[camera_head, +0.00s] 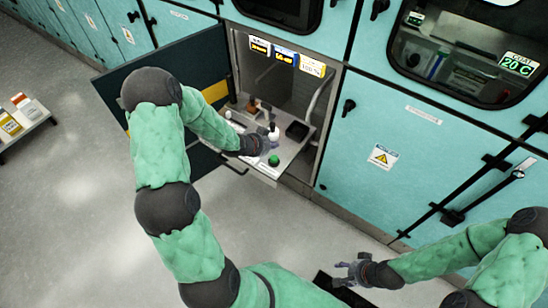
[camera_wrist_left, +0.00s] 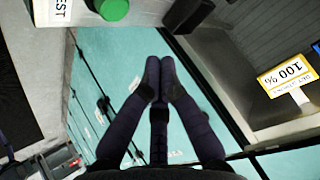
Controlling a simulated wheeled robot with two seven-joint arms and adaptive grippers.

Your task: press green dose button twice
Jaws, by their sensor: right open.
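The green dose button (camera_head: 274,160) is a small round cap on the front part of the pulled-out shelf (camera_head: 262,176) of the open cabinet. In the left wrist view the green button (camera_wrist_left: 113,9) shows at the top edge, left of my fingertips. My left gripper (camera_head: 264,146) is over the shelf, close to the button in the head view. In the left wrist view its two fingers (camera_wrist_left: 159,68) are together with nothing between them. A gap to the button shows. My right gripper (camera_head: 341,273) is open and empty, low in front of the cabinets.
A white bottle (camera_head: 273,133), a brown bottle (camera_head: 252,105) and a dark tray (camera_head: 297,131) stand on the shelf. The dark cabinet door (camera_head: 110,88) stands open at left. A yellow-edged 100 label (camera_wrist_left: 288,75) shows in the wrist view.

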